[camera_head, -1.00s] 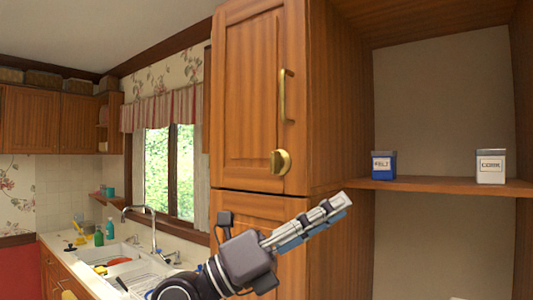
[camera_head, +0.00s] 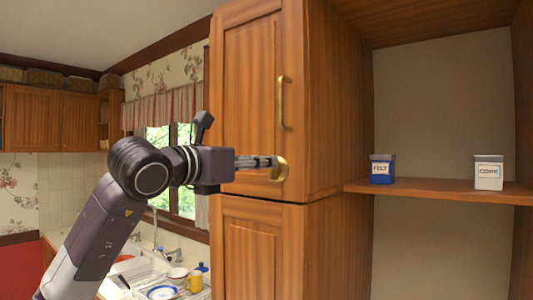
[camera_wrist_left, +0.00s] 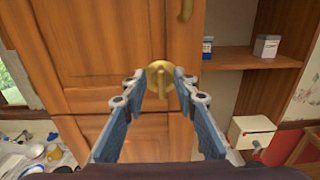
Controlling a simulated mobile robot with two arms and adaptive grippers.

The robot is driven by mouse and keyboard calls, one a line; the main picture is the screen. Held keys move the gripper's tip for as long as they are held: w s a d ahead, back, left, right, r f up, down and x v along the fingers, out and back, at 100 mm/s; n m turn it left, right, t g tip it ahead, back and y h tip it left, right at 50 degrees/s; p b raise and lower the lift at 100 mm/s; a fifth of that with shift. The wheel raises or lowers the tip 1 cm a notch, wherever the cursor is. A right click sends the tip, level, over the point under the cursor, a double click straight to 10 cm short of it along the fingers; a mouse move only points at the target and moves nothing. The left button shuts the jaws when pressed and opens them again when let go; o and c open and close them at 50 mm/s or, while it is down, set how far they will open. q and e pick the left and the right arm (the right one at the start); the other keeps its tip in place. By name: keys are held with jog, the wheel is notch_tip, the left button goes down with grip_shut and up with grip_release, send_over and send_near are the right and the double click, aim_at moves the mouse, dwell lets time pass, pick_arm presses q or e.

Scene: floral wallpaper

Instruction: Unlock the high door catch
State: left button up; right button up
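The high door catch is a round brass knob (camera_head: 280,168) low on the upper wooden cabinet door (camera_head: 250,100). In the left wrist view the brass catch (camera_wrist_left: 160,75) shows a raised grip bar and lies between my left fingertips. My left gripper (camera_head: 270,162) reaches in from the left, level with the catch, its tips right at it. The left wrist view shows its fingers (camera_wrist_left: 160,82) spread apart, with a gap on each side of the catch; I cannot tell whether they touch it. My right gripper is not in view.
A brass handle (camera_head: 284,104) stands above the catch on the same door. To the right, an open shelf (camera_head: 440,188) holds a blue box marked FELT (camera_head: 382,170) and a white box marked CORK (camera_head: 488,173). The sink counter is at the lower left.

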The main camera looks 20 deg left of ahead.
aim_at(273, 169)
pick_arm(q)
jog(key=p+x, duration=0.1)
jog(key=x, duration=0.1)
jog(key=shift+w+d, duration=0.15)
jog(key=shift+w, duration=0.05)
grip_shut()
